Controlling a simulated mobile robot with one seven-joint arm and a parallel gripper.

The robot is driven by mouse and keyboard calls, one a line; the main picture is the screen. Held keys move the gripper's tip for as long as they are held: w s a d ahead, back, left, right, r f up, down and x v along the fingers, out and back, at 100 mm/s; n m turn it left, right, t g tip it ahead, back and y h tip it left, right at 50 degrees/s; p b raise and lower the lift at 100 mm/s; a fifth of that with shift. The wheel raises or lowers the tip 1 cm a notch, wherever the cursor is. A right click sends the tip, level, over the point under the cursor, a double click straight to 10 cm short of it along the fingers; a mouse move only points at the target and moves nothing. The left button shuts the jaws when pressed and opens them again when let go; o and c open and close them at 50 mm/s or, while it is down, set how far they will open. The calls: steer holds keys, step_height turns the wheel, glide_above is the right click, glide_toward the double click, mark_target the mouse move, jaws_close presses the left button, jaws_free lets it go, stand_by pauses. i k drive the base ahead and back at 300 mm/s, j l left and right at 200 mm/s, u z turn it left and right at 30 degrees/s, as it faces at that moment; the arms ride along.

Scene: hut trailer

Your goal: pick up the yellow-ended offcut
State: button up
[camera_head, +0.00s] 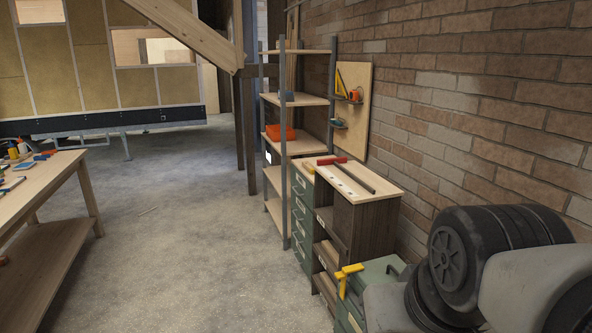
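I cannot clearly pick out the yellow-ended offcut. Several small pieces with coloured parts, blue, red and yellow among them, lie on the wooden workbench (62,177) at the left edge. A small yellow piece (13,152) stands out near its back, but it is too small to tell what it is. A yellow object (349,270) sits at the green metal box at the lower right, and its kind is unclear. My grey and black arm fills the lower right corner. My gripper is out of view.
A dark cabinet (352,232) with a light top carries a red-headed tool (331,161) and a long dark bar. Shelving (307,147) holding an orange case (280,132) stands behind it. Concrete floor (180,240) is clear between workbench and cabinet. A brick wall bounds the right.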

mark_target(308, 165)
steer(key=i+j, duration=0.15)
steer(key=j, duration=0.2)
steer(key=i+j, duration=0.15)
steer(key=j, duration=0.2)
steer(key=i+j, duration=0.15)
steer(key=j, duration=0.2)
steer(key=i+j+u, duration=0.15)
steer(key=i, duration=0.25)
steer(key=i+j+u, duration=0.15)
steer(key=i, duration=0.25)
steer(key=i+j+u, duration=0.2)
steer(key=i, duration=1.75)
steer(key=i+z, duration=0.25)
steer(key=i, duration=0.2)
steer(key=i+j+z, duration=0.15)
steer(key=i+z, duration=0.15)
steer(key=i+j+z, duration=0.25)
steer(key=i, duration=0.25)
steer(key=i+l+z, duration=0.1)
steer(key=i+z, duration=0.15)
steer(key=z, duration=0.2)
steer(key=i+z, duration=0.25)
steer(key=z, duration=0.15)
steer(key=i+z, duration=0.25)
steer(key=z, duration=0.2)
steer(key=i+j+z, duration=0.1)
steer(key=z, duration=0.35)
steer(key=i+j, duration=0.05)
steer(key=i, duration=0.05)
